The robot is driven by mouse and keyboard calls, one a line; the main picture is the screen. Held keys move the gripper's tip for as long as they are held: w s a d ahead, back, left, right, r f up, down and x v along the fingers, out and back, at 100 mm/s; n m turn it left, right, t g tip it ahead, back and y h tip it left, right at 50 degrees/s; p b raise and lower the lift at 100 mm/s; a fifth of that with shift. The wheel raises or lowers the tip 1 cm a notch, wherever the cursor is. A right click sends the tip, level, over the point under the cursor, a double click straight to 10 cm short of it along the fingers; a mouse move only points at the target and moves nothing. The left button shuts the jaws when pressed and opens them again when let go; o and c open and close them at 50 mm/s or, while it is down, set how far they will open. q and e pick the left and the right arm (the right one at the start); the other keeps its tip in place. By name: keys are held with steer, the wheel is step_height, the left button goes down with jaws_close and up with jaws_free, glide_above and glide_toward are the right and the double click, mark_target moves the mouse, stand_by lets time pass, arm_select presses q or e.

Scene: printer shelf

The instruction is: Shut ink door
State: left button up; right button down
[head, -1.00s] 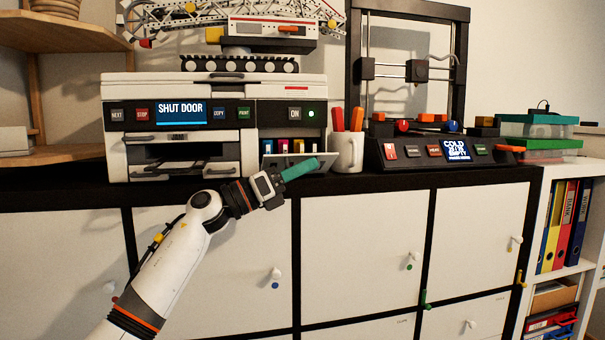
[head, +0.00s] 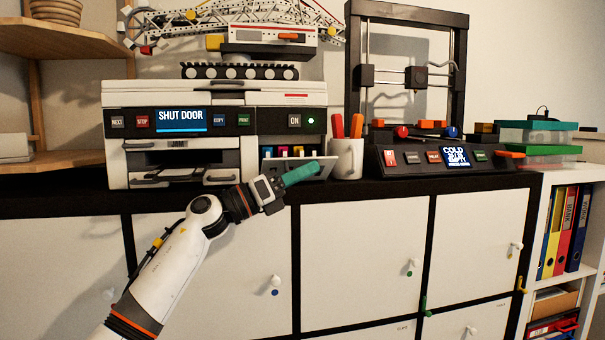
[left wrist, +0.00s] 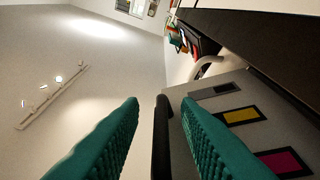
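The white printer (head: 290,94) stands on the cabinet; its screen (head: 181,119) reads "SHUT DOOR". Its ink door (head: 268,167) is tilted outward below several coloured ink cartridges (head: 283,152) at the lower right. My left gripper (head: 302,173), with green fingers, is in front of the door and hides part of it. In the left wrist view the fingers (left wrist: 160,125) are apart, with a black bar, perhaps the door's edge or handle, between them. The grey door panel with yellow and magenta patches (left wrist: 215,130) lies to their right. Contact is unclear. My right gripper is not in view.
A white mug (head: 346,160) with red and orange pens stands just right of the door. Farther right is a 3D printer (head: 462,90) with its control panel. A crane model (head: 262,45) sits on the printer. Cabinet doors (head: 355,235) are below.

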arm_select(q)
steer(key=shift+s+a+f, duration=0.1)
steer(key=shift+a+f, duration=0.15)
steer(key=shift+a, duration=0.05)
steer(key=b+v, duration=0.5)
steer(key=v, duration=0.6)
steer(key=shift+a, duration=0.15)
steer(key=shift+r, duration=0.1)
